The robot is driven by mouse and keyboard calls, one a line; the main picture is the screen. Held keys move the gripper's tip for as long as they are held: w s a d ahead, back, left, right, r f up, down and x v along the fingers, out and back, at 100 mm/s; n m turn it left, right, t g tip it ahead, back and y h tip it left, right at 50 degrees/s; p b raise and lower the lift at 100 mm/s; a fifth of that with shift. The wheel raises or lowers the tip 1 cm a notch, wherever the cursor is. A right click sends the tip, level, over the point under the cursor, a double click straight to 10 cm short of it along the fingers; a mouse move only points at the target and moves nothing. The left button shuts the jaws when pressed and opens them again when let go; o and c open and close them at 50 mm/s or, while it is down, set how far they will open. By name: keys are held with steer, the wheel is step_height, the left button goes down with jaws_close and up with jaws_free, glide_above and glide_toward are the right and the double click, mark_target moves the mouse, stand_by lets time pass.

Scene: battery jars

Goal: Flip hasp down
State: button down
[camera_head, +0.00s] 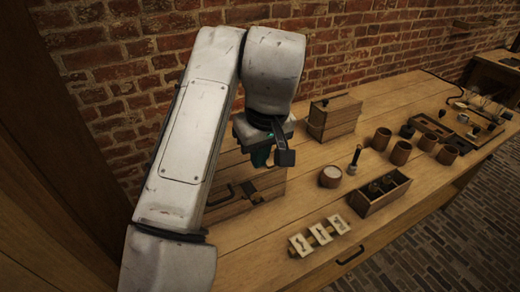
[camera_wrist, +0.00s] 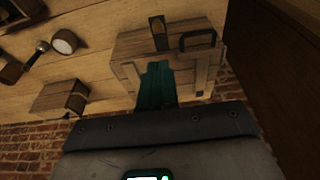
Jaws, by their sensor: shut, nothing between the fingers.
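A wooden chest (camera_head: 228,203) stands on the bench below my gripper, partly covered by my arm; it also shows in the wrist view (camera_wrist: 128,47). A dark hasp (camera_head: 250,191) is on the chest, and in the wrist view the hasp (camera_wrist: 157,28) is a narrow dark strip with a brass-coloured patch, beside a dark handle. I cannot tell whether it is raised or folded. My gripper (camera_head: 263,158) is above the chest.
A second wooden box (camera_head: 333,117) stands behind, near the brick wall.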

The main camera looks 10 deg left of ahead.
steer(key=p, duration=0.1)
glide_toward(257, 193)
steer(key=x, duration=0.5)
steer(key=shift+w+a, duration=0.15)
steer(key=shift+a, duration=0.15)
steer(key=shift+d+f, duration=0.1)
steer(key=shift+f, duration=0.55)
steer(key=shift+d+f, duration=0.1)
